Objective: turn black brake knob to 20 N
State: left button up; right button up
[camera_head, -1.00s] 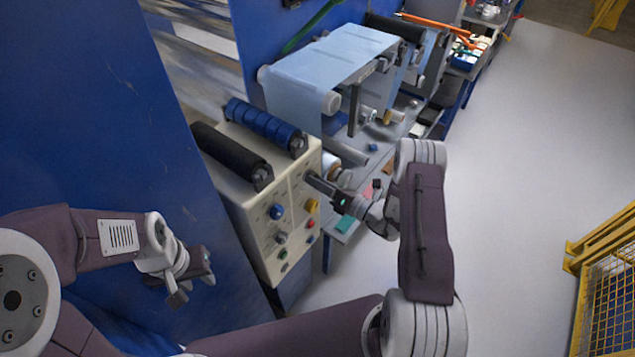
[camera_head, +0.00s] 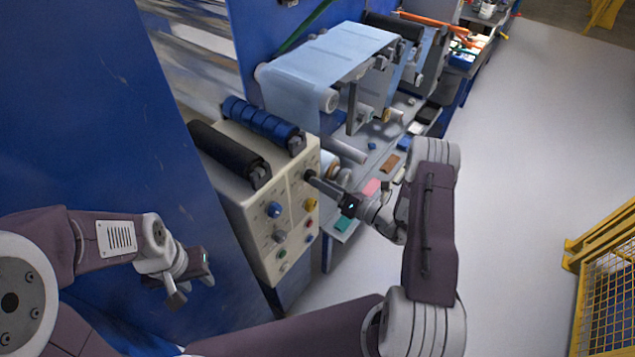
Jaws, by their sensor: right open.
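The cream control panel (camera_head: 297,228) carries several coloured knobs on its front. The black brake knob (camera_head: 309,174) is the dark knob at the upper right of the panel, partly covered by my gripper. My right gripper (camera_head: 315,180) is at this knob with its fingers open. I cannot tell whether the fingers touch it, and the scale marks are too small to read. My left gripper (camera_head: 191,288) is open and empty, left of the panel and well apart from it.
A blue knob (camera_head: 275,209) sits to the left. Black (camera_head: 228,150) and blue (camera_head: 262,122) rollers lie on top of the panel. A shelf with coloured blocks is behind my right wrist.

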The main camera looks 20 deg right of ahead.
jog(key=b+v, duration=0.1)
jog(key=v, duration=0.5)
jog(key=shift+s+d, duration=0.15)
jog(key=shift+s, duration=0.05)
